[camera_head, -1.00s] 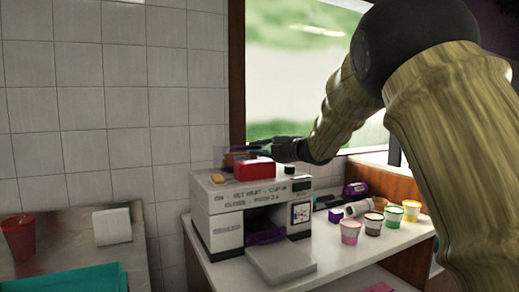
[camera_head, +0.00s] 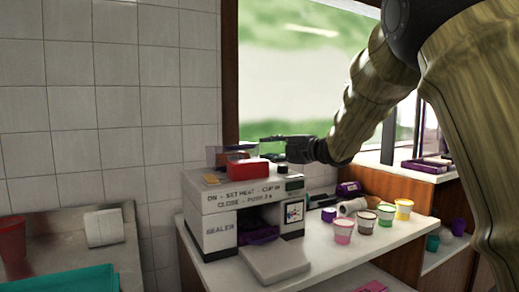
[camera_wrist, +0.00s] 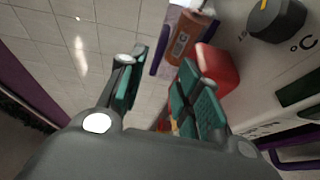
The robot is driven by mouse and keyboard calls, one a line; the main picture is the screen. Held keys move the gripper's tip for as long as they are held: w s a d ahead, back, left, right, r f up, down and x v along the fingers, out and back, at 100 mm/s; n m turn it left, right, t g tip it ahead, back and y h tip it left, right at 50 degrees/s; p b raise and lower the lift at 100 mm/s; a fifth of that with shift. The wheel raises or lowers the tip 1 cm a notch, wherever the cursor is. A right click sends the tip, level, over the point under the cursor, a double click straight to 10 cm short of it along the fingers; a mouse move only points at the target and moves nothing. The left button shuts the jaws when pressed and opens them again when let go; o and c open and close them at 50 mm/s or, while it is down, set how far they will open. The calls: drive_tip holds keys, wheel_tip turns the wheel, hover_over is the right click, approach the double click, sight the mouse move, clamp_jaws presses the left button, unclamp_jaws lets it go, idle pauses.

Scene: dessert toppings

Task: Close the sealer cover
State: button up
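The sealer (camera_head: 215,222) is a white, boxy machine on the counter with lettering on its front. A red block (camera_head: 248,168) sits on its top and also shows in the wrist view (camera_wrist: 219,68). A pale flat plate (camera_head: 275,263) juts out from the dark opening at its front. I cannot tell which part is the cover or its position. My gripper (camera_head: 258,142) is above the sealer's top, pointing left. In the wrist view its teal-padded fingers (camera_wrist: 160,85) are apart with nothing between them. The right finger is beside the red block; contact is unclear.
A dark knob (camera_wrist: 277,18) stands on the sealer's top. Several small tubs, among them a pink one (camera_head: 343,231), stand right of the sealer. A red cup (camera_head: 12,240) and a white block (camera_head: 104,227) are on the left surface. The tiled wall is behind.

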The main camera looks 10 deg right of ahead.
sight(235, 155)
drive_tip(key=shift+v, duration=2.1)
